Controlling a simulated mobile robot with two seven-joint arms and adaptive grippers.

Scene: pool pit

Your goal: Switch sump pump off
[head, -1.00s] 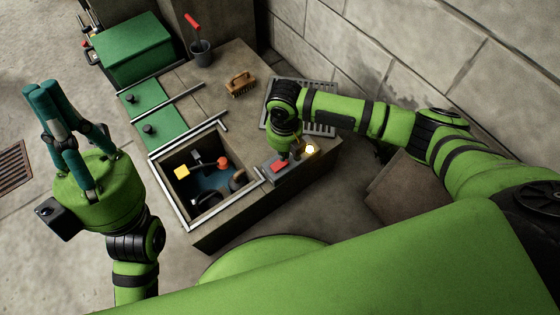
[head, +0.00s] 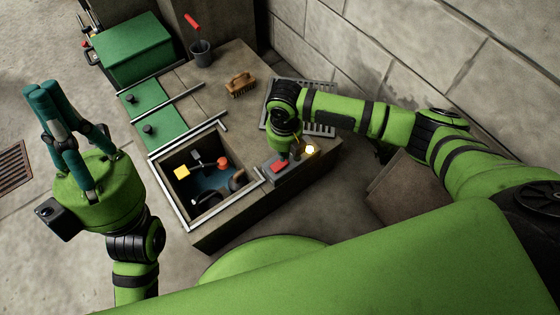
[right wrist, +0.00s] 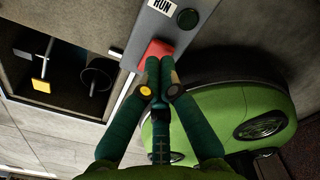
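A grey switch box (head: 268,176) sits on the front right of the pit's slab. My left gripper (head: 43,90) is raised at the left, empty, fingertips close together, away from the pit.
The open pit (head: 185,212) holds dark water, a red ball (head: 222,162) and a yellow piece (head: 181,173). Green covers (head: 160,130) lie behind it. A brush (head: 240,84), a bucket with a red-handled tool (head: 201,53) and a grate (head: 318,126) are nearby. A stone wall stands behind.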

